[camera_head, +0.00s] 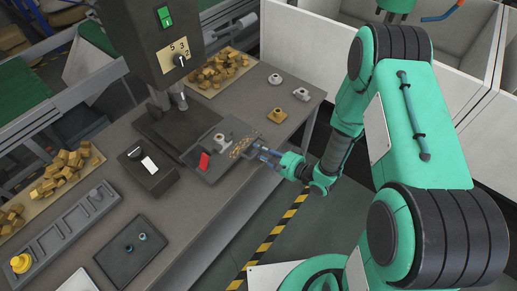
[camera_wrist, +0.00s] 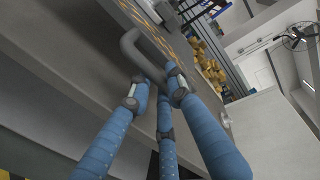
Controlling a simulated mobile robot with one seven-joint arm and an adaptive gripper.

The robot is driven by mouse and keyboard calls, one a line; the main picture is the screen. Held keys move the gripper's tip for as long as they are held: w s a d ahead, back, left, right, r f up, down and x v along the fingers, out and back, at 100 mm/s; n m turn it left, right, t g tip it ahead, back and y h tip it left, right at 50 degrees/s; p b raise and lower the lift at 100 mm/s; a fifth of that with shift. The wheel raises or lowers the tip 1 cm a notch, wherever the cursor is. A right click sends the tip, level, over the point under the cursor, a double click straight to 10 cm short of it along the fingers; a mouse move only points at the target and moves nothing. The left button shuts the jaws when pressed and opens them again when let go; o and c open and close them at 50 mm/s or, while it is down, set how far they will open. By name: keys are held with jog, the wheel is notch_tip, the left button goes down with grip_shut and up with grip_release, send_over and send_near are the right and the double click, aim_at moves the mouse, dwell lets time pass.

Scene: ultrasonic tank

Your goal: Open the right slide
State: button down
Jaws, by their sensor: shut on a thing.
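The slide (camera_head: 212,172) is a dark flat plate at the front right of the machine base on the grey workbench. A pale round part and a patterned yellowish strip show on it. Its dark grey bent bar handle (camera_wrist: 130,42) crosses the wrist view. My gripper (camera_head: 262,153) is at the slide's right edge, coming in from the right. In the wrist view my gripper (camera_wrist: 158,88) has its blue fingers closed around the near end of the handle. In the head view the fingers hide most of the handle.
The machine column (camera_head: 150,45) with a green switch and a dial stands behind the slide. A red switch (camera_head: 203,160) sits beside the slide. A small black box (camera_head: 147,170) with a white switch is to the left. Free floor lies in front of the workbench (camera_head: 215,218).

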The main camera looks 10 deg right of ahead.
jog(key=c, duration=1.7)
grip_release()
jog(key=shift+w, duration=0.1)
jog(key=shift+v, duration=6)
